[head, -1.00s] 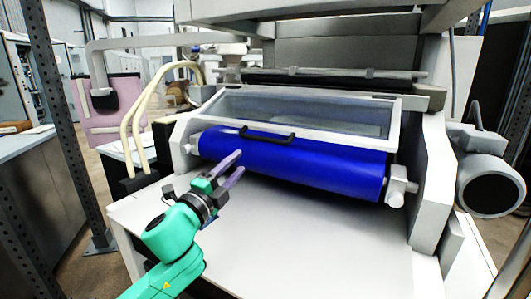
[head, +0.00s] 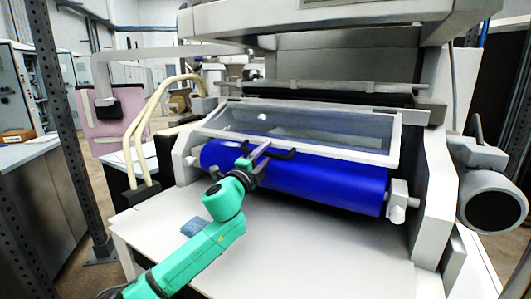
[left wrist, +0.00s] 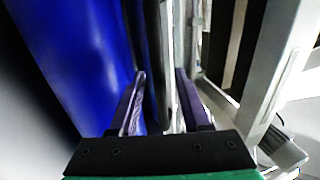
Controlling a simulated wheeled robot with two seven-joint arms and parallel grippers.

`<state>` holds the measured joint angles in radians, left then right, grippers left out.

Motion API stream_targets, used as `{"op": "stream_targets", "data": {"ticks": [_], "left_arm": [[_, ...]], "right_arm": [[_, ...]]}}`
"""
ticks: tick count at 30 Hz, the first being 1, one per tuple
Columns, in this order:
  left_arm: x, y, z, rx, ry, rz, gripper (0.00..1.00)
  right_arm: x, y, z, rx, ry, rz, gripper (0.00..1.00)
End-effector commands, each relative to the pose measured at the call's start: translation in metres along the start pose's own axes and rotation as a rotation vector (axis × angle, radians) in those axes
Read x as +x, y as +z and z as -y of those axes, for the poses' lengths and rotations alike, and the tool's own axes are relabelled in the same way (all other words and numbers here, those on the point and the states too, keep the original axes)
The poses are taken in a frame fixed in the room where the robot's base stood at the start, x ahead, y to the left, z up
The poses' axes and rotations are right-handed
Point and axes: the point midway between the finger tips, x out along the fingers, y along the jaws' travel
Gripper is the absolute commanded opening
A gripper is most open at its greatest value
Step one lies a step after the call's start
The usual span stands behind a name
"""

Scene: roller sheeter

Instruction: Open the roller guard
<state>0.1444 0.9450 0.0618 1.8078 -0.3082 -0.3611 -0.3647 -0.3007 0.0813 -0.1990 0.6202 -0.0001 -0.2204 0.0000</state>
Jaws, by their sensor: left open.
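The roller guard (head: 300,125) is a clear panel in a pale frame, sloping down above the blue roller (head: 325,186). A black bar handle (head: 283,154) sits on its lower front edge. My left gripper (head: 262,151) is open at the handle's left part, with its fingers pointing toward the guard and hiding some of the handle. In the left wrist view, the two purple fingers of my left gripper (left wrist: 162,90) are apart, with the blue roller (left wrist: 75,50) to the left. My right gripper is out of view.
A white table surface (head: 310,255) lies in front of the roller, mostly clear. A small blue-grey cloth-like item (head: 196,226) lies on it beside my arm. A grey motor housing (head: 490,205) stands at the right. Cream hoses (head: 140,130) run at the left.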

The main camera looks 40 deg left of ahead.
Motion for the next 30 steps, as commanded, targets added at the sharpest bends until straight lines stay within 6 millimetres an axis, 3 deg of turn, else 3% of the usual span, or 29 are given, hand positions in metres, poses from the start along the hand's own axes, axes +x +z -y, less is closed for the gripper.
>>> {"op": "stream_targets", "data": {"ticks": [5, 6, 9, 30], "left_arm": [[-0.0002, -0.0001, -0.0007, 0.0, 0.001, 0.0, 0.47], [-0.0002, -0.0001, -0.0007, 0.0, 0.001, 0.0, 0.32], [-0.0003, -0.0001, -0.0007, -0.001, 0.001, 0.0, 0.0], [-0.0005, -0.0002, -0.0009, -0.001, 0.001, 0.0, 0.0]], "right_arm": [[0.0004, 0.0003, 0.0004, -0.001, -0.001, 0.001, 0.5], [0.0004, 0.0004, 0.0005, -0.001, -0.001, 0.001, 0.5], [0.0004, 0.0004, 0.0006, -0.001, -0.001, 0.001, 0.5], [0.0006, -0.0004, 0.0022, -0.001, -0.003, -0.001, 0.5]]}}
